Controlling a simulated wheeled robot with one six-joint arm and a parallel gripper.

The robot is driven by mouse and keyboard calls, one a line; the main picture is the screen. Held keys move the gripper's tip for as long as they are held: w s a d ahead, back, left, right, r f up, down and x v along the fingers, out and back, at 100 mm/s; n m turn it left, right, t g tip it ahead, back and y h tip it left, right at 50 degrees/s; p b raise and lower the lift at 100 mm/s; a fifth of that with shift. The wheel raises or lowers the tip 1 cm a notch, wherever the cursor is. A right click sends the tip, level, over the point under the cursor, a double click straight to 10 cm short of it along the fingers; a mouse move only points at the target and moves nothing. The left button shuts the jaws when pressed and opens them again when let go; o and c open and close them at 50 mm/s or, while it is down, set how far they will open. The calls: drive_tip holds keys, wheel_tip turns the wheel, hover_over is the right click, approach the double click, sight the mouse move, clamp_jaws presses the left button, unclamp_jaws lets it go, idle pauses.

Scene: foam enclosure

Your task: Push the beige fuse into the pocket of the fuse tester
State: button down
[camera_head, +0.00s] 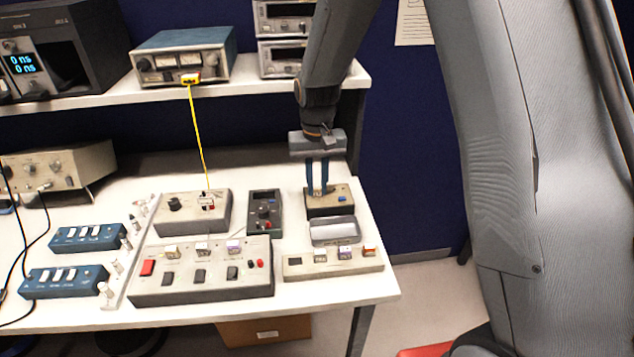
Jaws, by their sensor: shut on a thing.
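My gripper (317,191) points straight down, with its two dark blue fingers close together at the top of a small dark box with a tan top and a blue button. This box appears to be the fuse tester (328,209). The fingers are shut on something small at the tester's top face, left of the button. It appears to be the beige fuse, but it is too small and too covered by the fingertips to make out. I cannot tell how deep it sits in the pocket, which is hidden too.
A beige rack (376,264) in front holds several small coloured fuses and has a dark slot at its left end. A grey tray (334,230) lies between rack and tester. A dark handheld meter (264,211) stands left of the tester. The shelf (358,76) is behind.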

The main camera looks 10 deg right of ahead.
sight(318, 187)
drive_tip(key=shift+f, duration=0.15)
drive_tip(key=c, duration=1.6)
unclamp_jaws()
drive_tip(key=shift+o, duration=0.2)
drive_tip(key=shift+r+b, duration=1.15)
drive_tip(key=shift+r, duration=2.75)
drive_tip(key=shift+t, duration=0.7)
drive_tip(key=s+d+f, duration=0.1)
drive_tip(key=s+d, duration=0.2)
drive_tip(key=s, duration=0.3)
drive_tip(key=s+d+f, duration=0.2)
drive_tip(key=s+d, duration=0.2)
drive_tip(key=s, duration=0.2)
drive_tip(key=s+d+f+b, duration=0.1)
drive_tip(key=s+d, duration=0.3)
drive_tip(key=s, duration=0.3)
drive_tip(key=shift+d+f, duration=0.1)
drive_tip(key=shift+f, duration=0.2)
